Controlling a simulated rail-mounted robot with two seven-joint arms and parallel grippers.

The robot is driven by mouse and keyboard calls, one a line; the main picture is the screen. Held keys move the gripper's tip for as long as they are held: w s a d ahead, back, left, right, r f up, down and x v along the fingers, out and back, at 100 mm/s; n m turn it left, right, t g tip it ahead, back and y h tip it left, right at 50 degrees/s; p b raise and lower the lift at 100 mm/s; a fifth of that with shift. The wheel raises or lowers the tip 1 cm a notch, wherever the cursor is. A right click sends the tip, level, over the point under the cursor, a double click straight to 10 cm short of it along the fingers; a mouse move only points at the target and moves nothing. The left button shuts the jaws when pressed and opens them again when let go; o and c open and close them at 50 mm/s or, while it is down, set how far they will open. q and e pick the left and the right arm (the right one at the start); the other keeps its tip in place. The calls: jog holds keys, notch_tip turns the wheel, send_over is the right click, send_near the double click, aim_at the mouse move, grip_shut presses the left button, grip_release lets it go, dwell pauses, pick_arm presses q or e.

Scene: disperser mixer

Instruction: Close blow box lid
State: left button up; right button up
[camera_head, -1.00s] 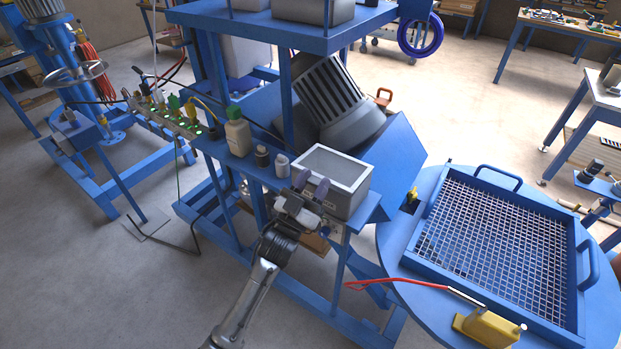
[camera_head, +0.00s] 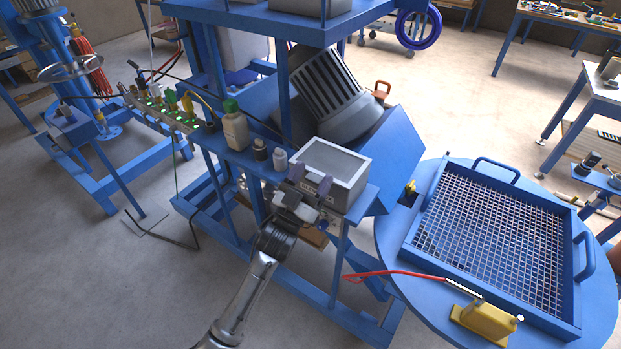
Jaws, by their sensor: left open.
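A grey box (camera_head: 347,167) with a lighter rectangular top sits on the blue shelf in the middle; I take it to be the blow box. Its top lies flat and looks closed or nearly so; any small gap cannot be made out. My left gripper (camera_head: 311,182) is at the box's front left, its two dark fingers apart and pointing up at the front edge, with nothing visible between them. Whether the fingers touch the box cannot be told. The gripper hides part of the box's front. My right gripper is not in view.
A bottle with a green cap (camera_head: 236,128) and small containers (camera_head: 261,150) stand left of the box. A slanted motor housing (camera_head: 343,95) is behind it.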

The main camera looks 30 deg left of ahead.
pick_arm(q)
jog(key=shift+s, duration=0.1)
jog(key=v, duration=1.3)
jog(key=shift+s+f, duration=0.2)
jog(key=shift+s, duration=0.1)
